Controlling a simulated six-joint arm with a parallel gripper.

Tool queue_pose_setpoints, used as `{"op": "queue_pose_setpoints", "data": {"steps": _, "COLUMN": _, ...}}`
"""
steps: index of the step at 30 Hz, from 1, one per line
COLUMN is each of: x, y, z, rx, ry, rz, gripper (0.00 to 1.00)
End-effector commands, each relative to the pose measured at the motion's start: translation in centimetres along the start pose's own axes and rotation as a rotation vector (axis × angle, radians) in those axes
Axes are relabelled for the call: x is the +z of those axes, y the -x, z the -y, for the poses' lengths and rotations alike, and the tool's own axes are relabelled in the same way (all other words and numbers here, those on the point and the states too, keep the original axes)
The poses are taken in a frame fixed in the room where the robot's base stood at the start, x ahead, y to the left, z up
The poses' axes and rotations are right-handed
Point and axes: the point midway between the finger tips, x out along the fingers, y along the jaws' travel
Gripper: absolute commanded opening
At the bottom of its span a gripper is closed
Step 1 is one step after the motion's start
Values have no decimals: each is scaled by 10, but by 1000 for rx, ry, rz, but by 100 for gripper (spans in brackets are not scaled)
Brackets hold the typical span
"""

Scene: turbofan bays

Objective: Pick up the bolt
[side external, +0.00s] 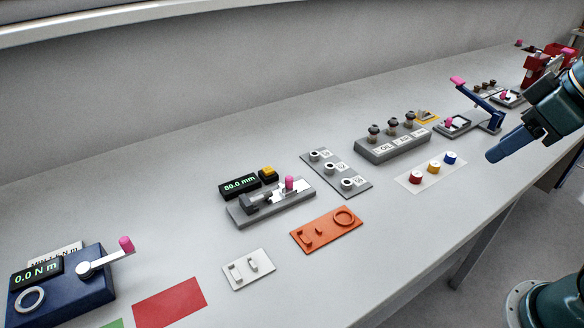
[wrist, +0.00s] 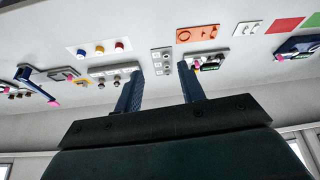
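I cannot pick out the bolt with certainty. Small pale pieces, too small to name, lie on a white plate (side external: 248,269) at the front centre of the bench. An orange tray (side external: 326,230) beside it has a ring shape and smaller shapes in it. Both also show at the top of the wrist view, the orange tray (wrist: 197,34) left of the white plate (wrist: 247,28). My gripper (side external: 506,146) is at the right, above the bench and well away from both. In the wrist view its two fingers (wrist: 160,90) stand apart with nothing between them.
A grey clamp fixture (side external: 270,203) with a pink knob, a grey plate with sockets (side external: 336,174) and a grey rack (side external: 393,144) stand along the bench. A blue torque device (side external: 62,287) is at left. A red mat (side external: 169,303) lies flat in front.

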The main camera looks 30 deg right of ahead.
Motion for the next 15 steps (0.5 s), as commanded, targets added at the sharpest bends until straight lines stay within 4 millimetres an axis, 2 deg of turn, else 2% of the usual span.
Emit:
{"op": "queue_pose_setpoints", "data": {"steps": 7, "x": -54, "y": -5, "z": 15, "rx": -66, "ry": 164, "rz": 32, "gripper": 40}}
{"op": "queue_pose_setpoints", "data": {"steps": 15, "x": -112, "y": -23, "z": 34, "rx": -147, "ry": 355, "rz": 57, "gripper": 40}}
